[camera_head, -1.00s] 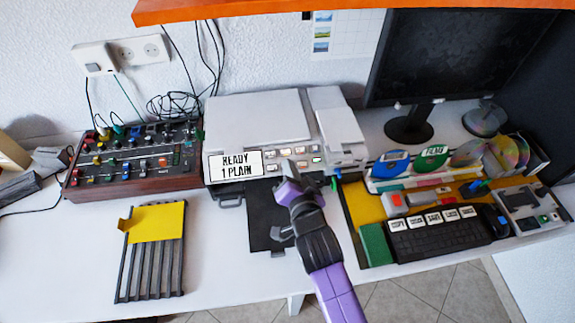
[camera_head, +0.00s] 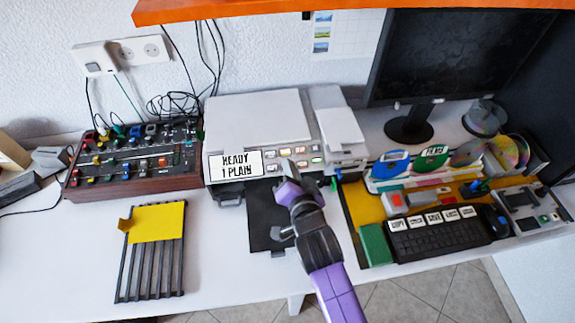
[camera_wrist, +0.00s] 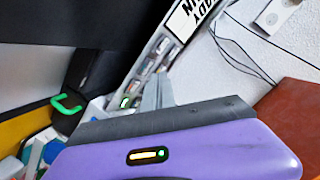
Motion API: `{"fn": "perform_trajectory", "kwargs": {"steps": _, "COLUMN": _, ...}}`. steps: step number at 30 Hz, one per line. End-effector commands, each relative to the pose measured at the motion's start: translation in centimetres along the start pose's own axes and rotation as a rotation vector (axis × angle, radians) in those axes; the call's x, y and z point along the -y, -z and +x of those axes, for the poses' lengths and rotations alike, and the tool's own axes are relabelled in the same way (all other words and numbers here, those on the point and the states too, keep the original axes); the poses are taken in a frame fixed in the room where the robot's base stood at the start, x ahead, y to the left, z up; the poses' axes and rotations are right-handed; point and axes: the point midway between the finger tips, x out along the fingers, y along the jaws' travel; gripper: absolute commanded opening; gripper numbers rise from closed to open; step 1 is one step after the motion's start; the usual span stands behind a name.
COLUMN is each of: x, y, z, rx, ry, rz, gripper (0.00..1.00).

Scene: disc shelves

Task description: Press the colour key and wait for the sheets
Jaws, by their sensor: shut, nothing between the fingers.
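The white copier (camera_head: 258,118) stands at the back middle of the desk. Its display (camera_head: 235,165) reads "READY 1 PLAIN", and it also shows in the wrist view (camera_wrist: 190,16). Several small keys (camera_head: 287,152) sit right of the display, some lit orange and one lit green (camera_head: 316,160). The black output tray (camera_head: 264,215) below looks bare. My gripper (camera_head: 287,170) is shut and empty, just in front of the keys. In the wrist view the closed fingers (camera_wrist: 157,92) point toward the key row. I cannot tell whether they touch a key. Part of the key panel is hidden.
A mixer (camera_head: 135,160) stands to the left. A black rack with a yellow sheet (camera_head: 157,222) lies at front left. A keyboard (camera_head: 440,235), a green block (camera_head: 375,245) and discs (camera_head: 500,158) are at right. An orange shelf (camera_head: 300,8) hangs above.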

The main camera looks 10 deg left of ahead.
Motion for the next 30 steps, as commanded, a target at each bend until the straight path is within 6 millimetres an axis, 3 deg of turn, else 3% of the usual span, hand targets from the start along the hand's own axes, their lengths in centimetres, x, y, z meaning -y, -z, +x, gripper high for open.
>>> {"fn": "perform_trajectory", "kwargs": {"steps": 30, "x": -0.53, "y": -0.52, "z": 0.71, "rx": 0.0, "ry": 0.0, "rz": 0.0, "gripper": 0.0}}
